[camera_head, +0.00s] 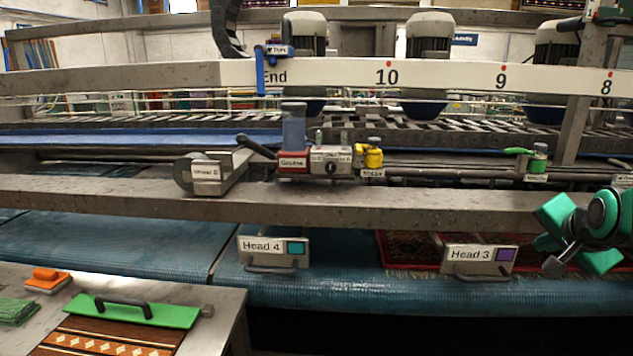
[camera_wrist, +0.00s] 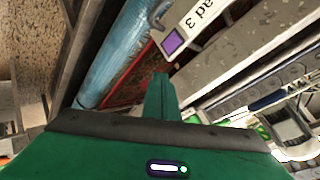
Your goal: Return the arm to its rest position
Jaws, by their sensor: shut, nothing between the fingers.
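My arm (camera_head: 597,225), green with dark grey joints, shows at the right edge of the head view, in front of the machine and beside the Head 3 plate (camera_head: 479,258). In the wrist view my gripper (camera_wrist: 160,82) is shut and empty, its green fingers together in the middle of the picture. The Head 3 plate with its purple square (camera_wrist: 173,42) shows just beyond the fingers. From these views I cannot tell whether the gripper touches anything.
A grey beam (camera_head: 330,205) runs across the machine above the blue belt (camera_head: 120,250). The Head 4 plate (camera_head: 273,250) hangs left of Head 3. A red patterned rug (camera_head: 410,248) lies behind Head 3.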

